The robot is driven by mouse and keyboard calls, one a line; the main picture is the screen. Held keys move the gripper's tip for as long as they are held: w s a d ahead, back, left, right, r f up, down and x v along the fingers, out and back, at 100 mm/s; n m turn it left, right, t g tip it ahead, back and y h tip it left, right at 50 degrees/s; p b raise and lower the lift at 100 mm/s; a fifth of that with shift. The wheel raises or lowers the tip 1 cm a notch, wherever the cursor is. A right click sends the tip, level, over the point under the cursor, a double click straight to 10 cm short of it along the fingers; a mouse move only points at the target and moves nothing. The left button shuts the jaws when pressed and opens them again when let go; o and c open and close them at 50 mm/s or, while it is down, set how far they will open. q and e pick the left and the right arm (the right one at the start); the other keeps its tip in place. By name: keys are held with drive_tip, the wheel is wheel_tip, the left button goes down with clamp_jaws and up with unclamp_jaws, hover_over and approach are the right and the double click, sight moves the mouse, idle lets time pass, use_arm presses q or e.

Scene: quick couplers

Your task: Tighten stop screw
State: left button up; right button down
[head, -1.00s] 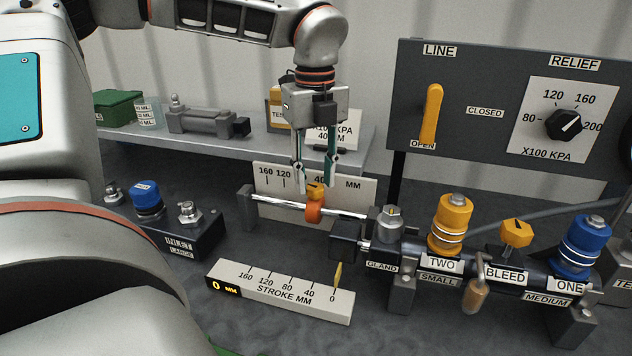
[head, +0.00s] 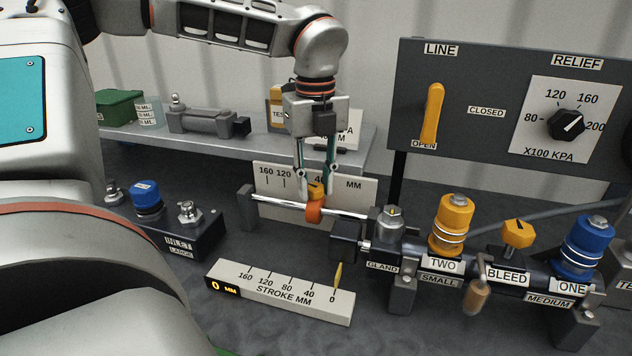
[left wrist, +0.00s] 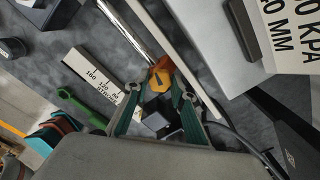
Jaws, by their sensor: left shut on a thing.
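The stop collar (head: 314,213) is an orange ring around a silver rod (head: 275,204), in front of the upright millimetre scale. Its stop screw (head: 316,192) is an orange-yellow knob on top of the collar. My left gripper (head: 317,189) points straight down over the collar, and its fingers are closed on the screw knob from both sides. In the left wrist view the knob (left wrist: 158,80) shows with a dark pointer mark, at the tips of the green-padded fingers (left wrist: 157,98). The fingers hide part of the knob. My right gripper is not in view.
The stroke scale (head: 280,291) in front reads 0 mm. To the right stand the yellow coupler TWO (head: 450,225), the bleed knob (head: 517,234) and the blue coupler ONE (head: 585,245). The line and relief panel (head: 470,110) rises behind. A shelf (head: 240,150) stands behind my gripper.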

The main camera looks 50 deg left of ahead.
use_arm(q)
drive_tip(key=shift+f+m+b, duration=0.15)
drive_tip(key=shift+m+b, duration=0.3)
drive_tip(key=shift+m, duration=0.45)
drive_tip(key=shift+m+b, duration=0.35)
drive_tip(key=shift+m, duration=0.55)
drive_tip(key=m, duration=0.2)
drive_tip(key=shift+m+b, duration=0.3)
drive_tip(key=shift+b, duration=0.05)
drive_tip(key=m, duration=0.4)
drive_tip(key=shift+m+b, duration=0.3)
drive_tip(key=shift+b, duration=0.1)
drive_tip(key=m, duration=0.6)
drive_tip(key=shift+r, duration=0.2)
drive_tip(key=shift+m, duration=1.1)
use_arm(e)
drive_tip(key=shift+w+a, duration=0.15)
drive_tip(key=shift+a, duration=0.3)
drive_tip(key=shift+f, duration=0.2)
